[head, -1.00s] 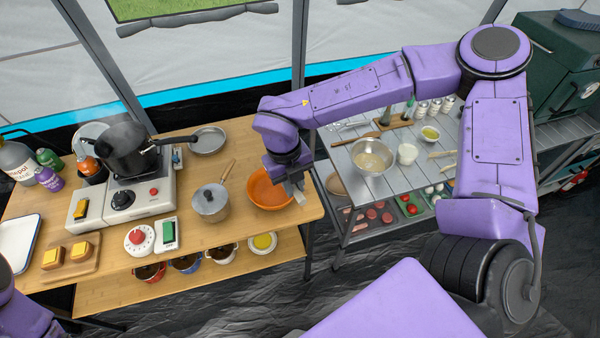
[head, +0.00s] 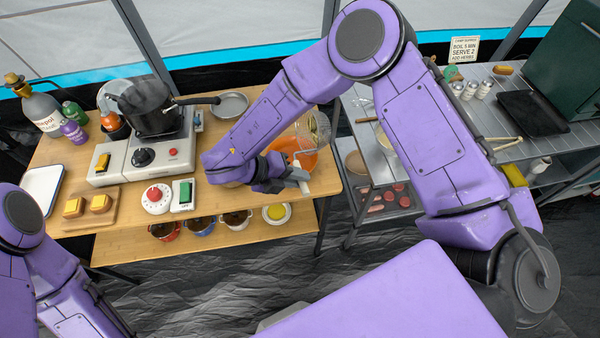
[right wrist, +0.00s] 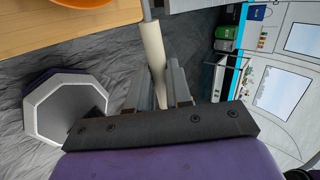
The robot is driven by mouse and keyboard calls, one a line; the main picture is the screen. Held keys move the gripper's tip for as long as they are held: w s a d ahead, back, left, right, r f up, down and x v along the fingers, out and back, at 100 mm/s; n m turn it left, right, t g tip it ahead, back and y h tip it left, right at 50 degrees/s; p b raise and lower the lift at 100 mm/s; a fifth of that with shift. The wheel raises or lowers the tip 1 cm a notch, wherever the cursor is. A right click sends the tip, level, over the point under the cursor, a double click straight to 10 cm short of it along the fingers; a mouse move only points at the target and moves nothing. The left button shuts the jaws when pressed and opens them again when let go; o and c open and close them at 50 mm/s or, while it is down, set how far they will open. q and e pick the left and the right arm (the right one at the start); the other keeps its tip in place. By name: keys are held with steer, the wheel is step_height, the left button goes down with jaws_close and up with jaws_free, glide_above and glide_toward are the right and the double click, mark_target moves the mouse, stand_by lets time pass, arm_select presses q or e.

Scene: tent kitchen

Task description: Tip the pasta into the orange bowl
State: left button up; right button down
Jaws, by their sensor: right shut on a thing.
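The orange bowl (head: 306,160) sits at the right end of the wooden table, partly hidden by my right arm. My right gripper (head: 301,178) is at the bowl's near side, shut on a pale handle (right wrist: 152,45). The handle appears to belong to a round, see-through wire strainer (head: 318,124) raised and tilted at the bowl's far right edge. Whether pasta is in the strainer or the bowl cannot be told. The black pot (head: 150,105) stands on the stove at left. My left arm shows at the lower left; its gripper is out of frame.
A shallow metal pan (head: 232,104) lies behind my right forearm. A timer (head: 155,197) and a green-switched box (head: 184,194) stand at the table's front. Several cups stand on the lower shelf. A gap separates the table from the metal shelf (head: 470,120) at right.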

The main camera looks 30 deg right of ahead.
step_height(320, 180, down, 7)
steer(key=a+h+b, duration=0.2)
steer(key=h+b, duration=0.6)
steer(key=b, duration=0.3)
steer(key=shift+f+m+g+b, duration=0.2)
steer(key=shift+m+g+b, duration=0.1)
steer(key=shift+m, duration=0.1)
stand_by(1.0)
